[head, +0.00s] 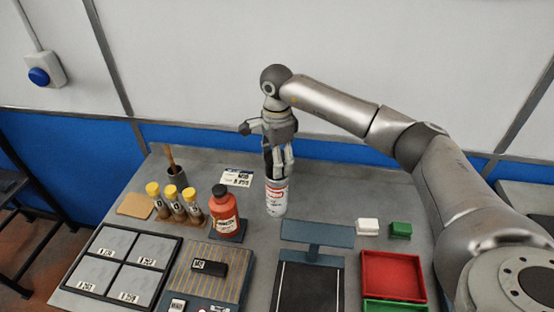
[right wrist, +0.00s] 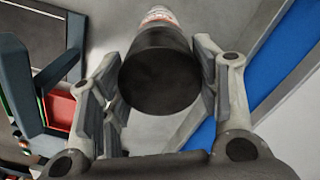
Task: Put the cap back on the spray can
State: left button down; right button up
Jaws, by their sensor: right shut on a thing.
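The spray can (head: 277,197), white with red lettering, stands upright on the bench. My right gripper (head: 279,168) is directly above it, pointing down, with its fingers at the can's top. In the right wrist view, the black cap (right wrist: 160,80) is between the fingers of the right gripper (right wrist: 160,92), its flat top facing the camera. The gripper is shut on the cap. The can (right wrist: 158,16) shows just beyond the cap, roughly in line with it. The fingers and cap hide the can's top, so I cannot tell whether the cap is seated. My left gripper is not in view.
A red bottle with a black cap (head: 225,213) stands left of the can, beside several yellow-capped vials (head: 172,198). A dark blue stand (head: 318,233) is at front right. A red tray (head: 392,276) and small white (head: 367,226) and green blocks (head: 400,230) are further right.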

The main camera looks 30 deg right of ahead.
jog(key=o, duration=0.8)
jog(key=shift+o, duration=0.3)
jog(key=o, duration=0.3)
jog(key=shift+r, duration=0.2)
jog(key=shift+r+p, duration=2)
jog(key=shift+r, duration=1.35)
